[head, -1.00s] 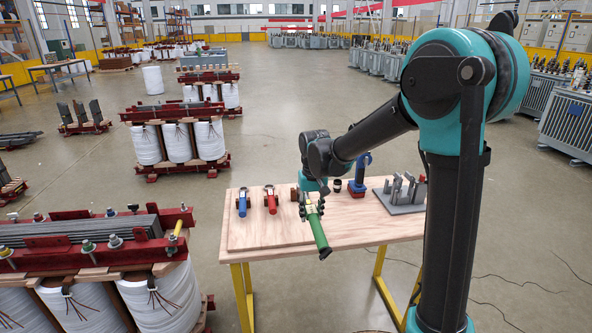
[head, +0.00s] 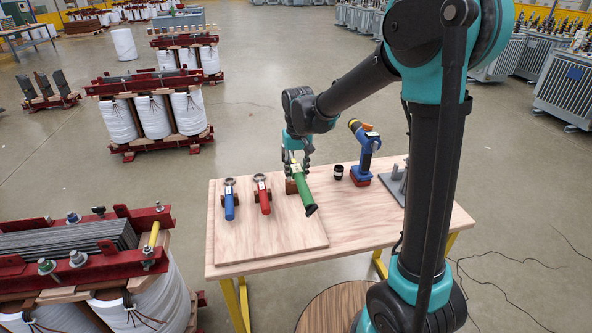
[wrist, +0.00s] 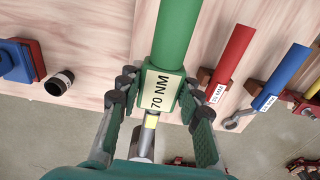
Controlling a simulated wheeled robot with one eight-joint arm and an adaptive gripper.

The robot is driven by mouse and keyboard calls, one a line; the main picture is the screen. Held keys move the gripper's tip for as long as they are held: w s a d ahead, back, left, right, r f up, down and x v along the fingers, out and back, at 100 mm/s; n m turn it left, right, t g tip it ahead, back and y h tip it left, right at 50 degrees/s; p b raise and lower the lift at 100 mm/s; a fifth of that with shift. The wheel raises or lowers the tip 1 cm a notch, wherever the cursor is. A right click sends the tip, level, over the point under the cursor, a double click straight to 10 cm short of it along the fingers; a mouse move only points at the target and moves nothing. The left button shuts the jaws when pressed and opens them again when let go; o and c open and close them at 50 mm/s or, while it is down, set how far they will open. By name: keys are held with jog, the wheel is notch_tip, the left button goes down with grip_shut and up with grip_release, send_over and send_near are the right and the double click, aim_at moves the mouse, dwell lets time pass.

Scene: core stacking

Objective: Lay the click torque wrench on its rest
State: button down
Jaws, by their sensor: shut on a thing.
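The green click torque wrench (head: 303,189) is in my gripper (head: 297,163), above the right part of the raised board (head: 270,238). Its handle slants toward the front right. In the wrist view my gripper (wrist: 160,112) has its fingers on both sides of the wrench (wrist: 176,35), by a label reading "70 NM". A brown rest block (head: 291,187) shows partly beside the wrench in the head view; the rest of it is hidden. I cannot tell whether the wrench touches it.
A red wrench (head: 264,198) and a blue wrench (head: 229,205) lie on brown rests to the left. A black cup-like part (head: 338,172), a blue power tool (head: 364,152) and a grey stand (head: 393,184) are to the right. The board's front is clear.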

jog(key=shift+f, duration=3.3)
jog(key=c, duration=1)
grip_release()
jog(key=shift+s, duration=0.1)
jog(key=shift+o, duration=0.2)
jog(key=shift+r, duration=0.1)
jog(key=r, duration=1.2)
jog(key=shift+s+d, duration=0.1)
jog(key=shift+s, duration=0.1)
jog(key=shift+f, duration=0.1)
